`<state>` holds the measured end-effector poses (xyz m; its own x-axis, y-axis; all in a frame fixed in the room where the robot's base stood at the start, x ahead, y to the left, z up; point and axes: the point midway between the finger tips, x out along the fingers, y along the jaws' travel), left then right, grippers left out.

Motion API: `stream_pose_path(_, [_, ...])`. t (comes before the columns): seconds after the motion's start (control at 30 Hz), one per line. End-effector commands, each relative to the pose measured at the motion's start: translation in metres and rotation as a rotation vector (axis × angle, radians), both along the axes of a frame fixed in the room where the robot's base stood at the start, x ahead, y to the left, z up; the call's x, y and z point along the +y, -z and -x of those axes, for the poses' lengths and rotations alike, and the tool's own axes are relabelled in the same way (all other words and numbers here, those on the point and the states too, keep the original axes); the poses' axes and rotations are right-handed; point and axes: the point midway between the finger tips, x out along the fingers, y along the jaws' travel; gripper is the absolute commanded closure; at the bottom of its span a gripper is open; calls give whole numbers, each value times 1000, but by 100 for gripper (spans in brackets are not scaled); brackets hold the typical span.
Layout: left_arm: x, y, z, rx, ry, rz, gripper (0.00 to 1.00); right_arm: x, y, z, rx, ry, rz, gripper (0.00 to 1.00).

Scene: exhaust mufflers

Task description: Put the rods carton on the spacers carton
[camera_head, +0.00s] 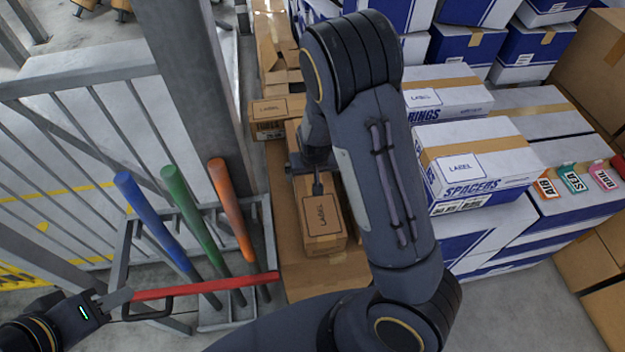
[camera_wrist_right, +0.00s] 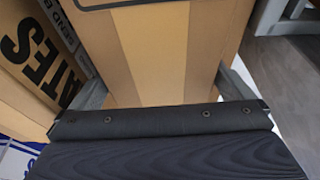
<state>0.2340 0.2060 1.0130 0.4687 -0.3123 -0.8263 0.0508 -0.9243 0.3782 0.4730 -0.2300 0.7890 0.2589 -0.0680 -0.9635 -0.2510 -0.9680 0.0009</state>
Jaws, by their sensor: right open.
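The spacers carton (camera_head: 478,165), white and blue with a tape strip and a label, sits on the stacked white-and-blue cartons at right. A brown carton (camera_head: 322,222) with a label lies below my right gripper (camera_head: 312,170); its printed name is not readable, so I cannot tell if it is the rods carton. In the right wrist view the open fingers stand on either side of a brown taped carton (camera_wrist_right: 155,50); contact is unclear. My right arm hides part of the middle. My left gripper (camera_head: 118,300) is at lower left, at the end of a red bar.
A rack holds blue (camera_head: 150,220), green (camera_head: 190,205) and orange (camera_head: 230,205) tubes left of the brown cartons. A rings carton (camera_head: 445,95) lies behind the spacers carton. Small coloured tags (camera_head: 575,182) lie right of it. A grey post (camera_head: 190,80) and railing stand at left.

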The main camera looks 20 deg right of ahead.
Motion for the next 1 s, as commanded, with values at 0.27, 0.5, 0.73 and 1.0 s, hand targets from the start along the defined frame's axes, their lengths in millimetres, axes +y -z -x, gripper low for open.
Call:
stream_pose_path(0.27, [0,1,0,0,0,0,64,-1,22,-6,0,-1,-2,0])
stream_pose_path(0.5, [0,1,0,0,0,0,64,-1,22,-6,0,-1,-2,10])
stream_pose_path(0.73, [0,1,0,0,0,0,64,-1,22,-6,0,-1,-2,41])
stream_pose_path(1.0, [0,0,0,0,0,0,64,-1,20,-7,-5,-1,-2,71])
